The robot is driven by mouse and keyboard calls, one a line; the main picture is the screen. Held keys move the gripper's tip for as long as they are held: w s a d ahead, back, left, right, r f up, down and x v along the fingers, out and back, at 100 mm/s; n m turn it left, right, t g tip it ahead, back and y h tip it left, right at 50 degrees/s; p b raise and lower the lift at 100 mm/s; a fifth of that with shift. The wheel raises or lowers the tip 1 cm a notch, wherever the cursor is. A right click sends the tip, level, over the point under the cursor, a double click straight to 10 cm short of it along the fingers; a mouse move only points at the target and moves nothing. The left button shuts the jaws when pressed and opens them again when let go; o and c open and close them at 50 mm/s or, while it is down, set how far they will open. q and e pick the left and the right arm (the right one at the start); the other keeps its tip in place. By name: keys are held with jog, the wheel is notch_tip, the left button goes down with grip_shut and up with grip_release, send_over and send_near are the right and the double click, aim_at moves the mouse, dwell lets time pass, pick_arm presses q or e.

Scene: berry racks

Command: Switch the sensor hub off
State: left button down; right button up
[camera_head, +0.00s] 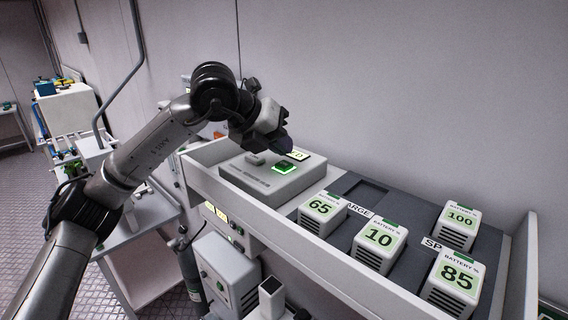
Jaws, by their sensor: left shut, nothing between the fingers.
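The sensor hub appears to be the pale grey box (262,183) at the left end of the shelf. A green-lit square button (285,166) glows on its top, with a small grey raised piece (255,159) to the left of it. A lit display (298,155) behind the button is partly hidden by my left gripper. My left gripper (281,146) is shut and empty, just above and behind the green button. I cannot tell whether it touches the hub. My right gripper is out of view.
Battery blocks marked 65 (322,208), 10 (379,244), 100 (459,225) and 85 (454,283) stand on the shelf to the right. An empty dark recess (366,192) lies behind them. The shelf has a raised front rim (318,262). A wall stands close behind.

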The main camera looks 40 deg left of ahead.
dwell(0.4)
pick_arm(q)
jog(key=shift+f, duration=0.1)
jog(key=shift+f+b, duration=0.3)
jog(key=shift+b, duration=0.15)
jog(key=shift+f+b, duration=0.45)
jog(key=shift+f, duration=0.1)
dwell(0.8)
dwell(0.4)
jog(key=shift+r, duration=0.2)
jog(key=shift+r+p, duration=0.55)
jog(key=shift+r, duration=0.2)
